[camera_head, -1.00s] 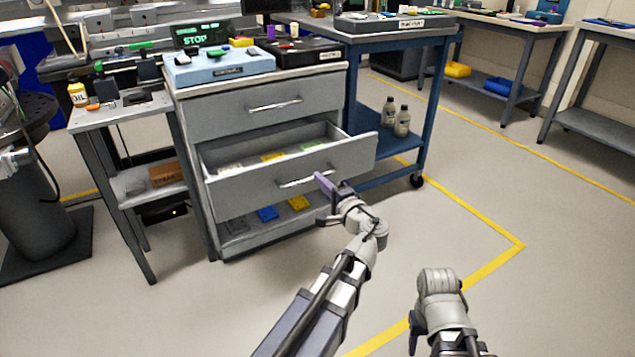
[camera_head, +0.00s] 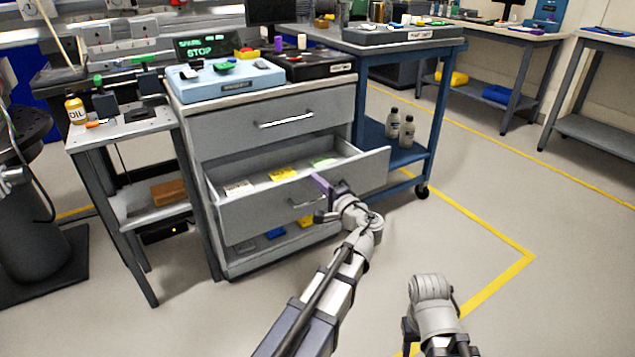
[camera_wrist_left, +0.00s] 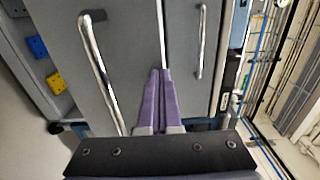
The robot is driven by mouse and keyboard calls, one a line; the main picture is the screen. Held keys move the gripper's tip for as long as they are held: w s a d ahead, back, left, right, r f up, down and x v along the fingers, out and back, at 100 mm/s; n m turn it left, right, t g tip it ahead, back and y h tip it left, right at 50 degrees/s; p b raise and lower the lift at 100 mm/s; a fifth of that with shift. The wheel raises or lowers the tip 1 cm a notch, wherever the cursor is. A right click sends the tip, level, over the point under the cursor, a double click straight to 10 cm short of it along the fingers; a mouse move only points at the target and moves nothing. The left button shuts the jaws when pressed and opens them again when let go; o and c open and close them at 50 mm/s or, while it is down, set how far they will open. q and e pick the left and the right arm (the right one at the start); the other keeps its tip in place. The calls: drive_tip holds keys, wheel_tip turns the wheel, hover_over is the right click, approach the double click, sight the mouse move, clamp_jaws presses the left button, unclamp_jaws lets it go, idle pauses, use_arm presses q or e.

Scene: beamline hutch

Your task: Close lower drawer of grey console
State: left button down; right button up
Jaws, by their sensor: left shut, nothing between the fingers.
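The grey console (camera_head: 265,112) stands left of centre in the head view. Its lower drawer (camera_head: 237,213) is pulled out, with white, yellow and green items visible inside. The upper drawer (camera_head: 225,135) is shut. My left gripper (camera_head: 321,183) is shut and empty at the lower drawer's front, right of its middle and near the handle. In the left wrist view my purple fingers (camera_wrist_left: 160,78) are together, pointing at the drawer front (camera_wrist_left: 125,65) by its top edge, right of its handle (camera_wrist_left: 100,70). Contact is unclear.
A side table (camera_head: 115,128) stands close on the console's left. A blue cart (camera_head: 425,150) with two bottles stands on its right. Blue and yellow items lie on the shelf below the drawer. The floor in front is clear apart from yellow tape.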

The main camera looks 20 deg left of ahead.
use_arm(q)
drive_tip(key=x, duration=2.1)
use_arm(e)
drive_tip(key=shift+d, duration=0.1)
use_arm(q)
drive_tip(key=shift+r, duration=0.15)
drive_tip(key=v, duration=1.5)
use_arm(e)
drive_tip(key=shift+d, duration=0.7)
